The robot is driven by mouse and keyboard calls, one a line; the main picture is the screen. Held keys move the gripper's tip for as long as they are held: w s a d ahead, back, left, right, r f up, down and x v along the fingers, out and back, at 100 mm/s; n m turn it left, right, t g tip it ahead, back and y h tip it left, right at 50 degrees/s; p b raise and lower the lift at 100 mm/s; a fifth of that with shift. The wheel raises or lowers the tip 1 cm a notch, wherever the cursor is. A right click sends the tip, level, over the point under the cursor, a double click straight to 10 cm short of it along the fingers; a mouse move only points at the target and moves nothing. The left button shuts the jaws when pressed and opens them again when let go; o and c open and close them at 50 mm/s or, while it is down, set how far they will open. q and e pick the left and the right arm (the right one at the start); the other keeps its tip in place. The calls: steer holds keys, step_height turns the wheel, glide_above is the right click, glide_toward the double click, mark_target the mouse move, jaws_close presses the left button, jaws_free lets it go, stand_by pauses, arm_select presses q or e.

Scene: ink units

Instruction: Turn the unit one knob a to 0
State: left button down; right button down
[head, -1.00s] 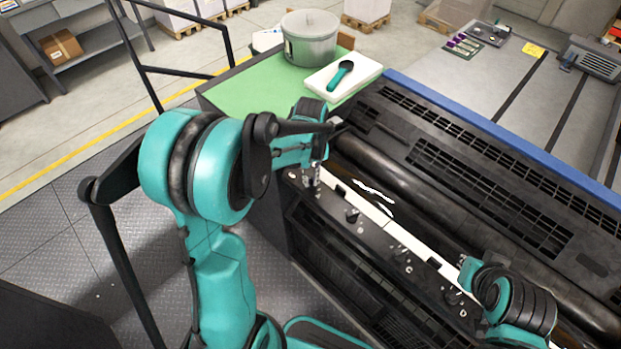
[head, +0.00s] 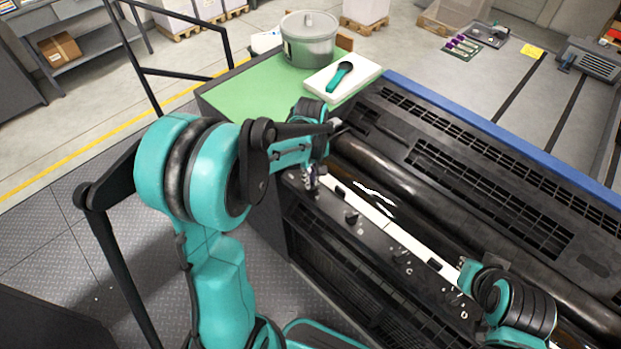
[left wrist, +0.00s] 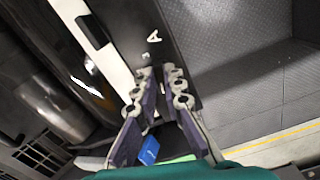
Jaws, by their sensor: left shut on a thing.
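The ink unit's black control rail (head: 375,235) runs diagonally along the press in the head view, with several dark knobs and white letters. My left gripper (head: 312,183) is at the rail's upper left end, pointing down at it. In the left wrist view its fingers (left wrist: 158,76) are close together beside a white letter A (left wrist: 153,36) on the rail. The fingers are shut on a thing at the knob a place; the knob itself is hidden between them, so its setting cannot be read. My right arm (head: 515,300) is at the lower right; its fingers cannot be made out.
Other knobs (head: 352,216) stand along the rail to the lower right. A white strip (head: 385,222) and dark rollers (head: 400,190) lie behind it. A green-topped table (head: 245,97) holds a lidded pot (head: 309,40) and a teal-handled tool (head: 340,75) on a white block.

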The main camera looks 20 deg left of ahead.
arm_select(q)
steer(key=c, duration=1.6)
jaws_free()
step_height(320, 180, up, 12)
